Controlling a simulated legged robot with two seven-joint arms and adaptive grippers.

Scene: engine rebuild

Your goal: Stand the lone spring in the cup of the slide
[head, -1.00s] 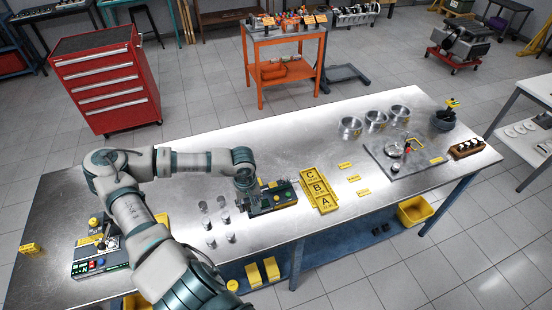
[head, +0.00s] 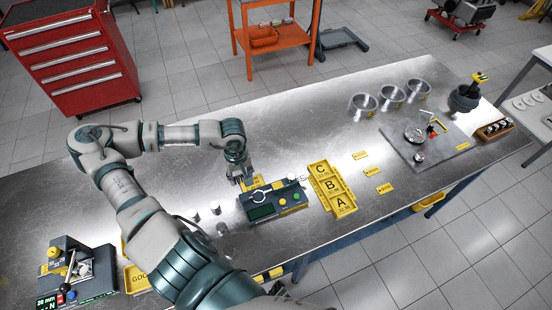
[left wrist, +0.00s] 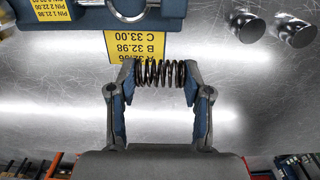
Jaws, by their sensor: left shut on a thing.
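My left gripper (head: 240,180) is behind the left end of the grey gauge box, near the middle of the bench. In the left wrist view my left gripper (left wrist: 160,76) is shut on a dark coil spring (left wrist: 168,73), which lies crosswise between the two fingertips. In the head view the spring is too small to make out. A bench tester (head: 78,272) with a lever and a lit "20 mm" readout stands at the lower left; I cannot clearly make out its slide or cup. My right gripper is not in view.
The grey gauge box (head: 276,203) has a yellow number card (left wrist: 135,44) beside it. Several small metal cylinders stand left of it, two showing in the wrist view (left wrist: 295,30). A yellow A-B-C tray (head: 332,190) lies to its right. A yellow "GOOD" tray (head: 136,280) is beside the tester.

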